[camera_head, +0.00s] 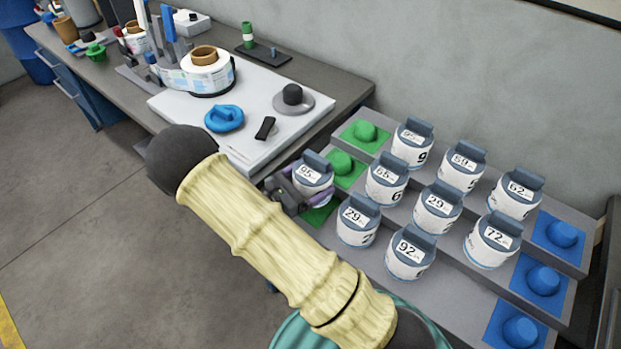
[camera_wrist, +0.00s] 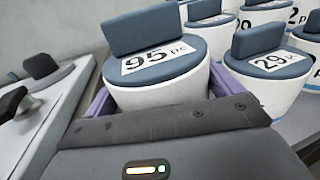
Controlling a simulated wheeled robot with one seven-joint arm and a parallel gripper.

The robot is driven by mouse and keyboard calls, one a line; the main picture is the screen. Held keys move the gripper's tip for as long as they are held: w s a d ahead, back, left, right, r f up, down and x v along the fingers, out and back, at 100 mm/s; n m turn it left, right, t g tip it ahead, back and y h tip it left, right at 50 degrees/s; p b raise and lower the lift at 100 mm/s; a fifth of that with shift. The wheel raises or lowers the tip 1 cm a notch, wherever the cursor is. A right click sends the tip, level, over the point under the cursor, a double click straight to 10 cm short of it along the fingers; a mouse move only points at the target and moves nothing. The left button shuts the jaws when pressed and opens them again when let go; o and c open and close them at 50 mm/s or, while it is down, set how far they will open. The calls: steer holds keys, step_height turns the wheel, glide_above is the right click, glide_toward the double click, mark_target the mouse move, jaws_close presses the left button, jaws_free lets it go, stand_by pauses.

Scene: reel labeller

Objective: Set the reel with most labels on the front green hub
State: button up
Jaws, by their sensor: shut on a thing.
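My gripper (camera_head: 300,190) is shut on a white reel with a grey-blue top block, labelled 95 (camera_head: 313,180); in the wrist view the "95 pc" reel (camera_wrist: 155,62) sits upright between purple fingers. It is at the left end of the stepped rack, over the front green pad (camera_head: 320,216). Only an edge of that pad shows; its hub is hidden, and I cannot tell whether the reel touches it. The middle green hub (camera_head: 342,163) and back green hub (camera_head: 365,131) are empty. Other reels include one labelled 92 (camera_head: 408,260) and one labelled 72 (camera_head: 490,245).
Several reels stand close on the right, including 65 (camera_head: 386,188) and a front-row one (camera_head: 356,230). Blue hubs (camera_head: 520,331) are empty at the right end.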

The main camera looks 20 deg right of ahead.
steer(key=shift+f+b, duration=1.3)
steer(key=shift+f, duration=0.55)
steer(key=shift+w, duration=0.1)
steer(key=shift+s+a, duration=0.1)
steer(key=shift+s, duration=0.15)
steer(key=shift+w+p, duration=0.15)
steer(key=shift+p, duration=0.25)
steer(key=shift+f+b, duration=0.35)
steer(key=shift+f, duration=0.3)
steer(key=o, duration=0.8)
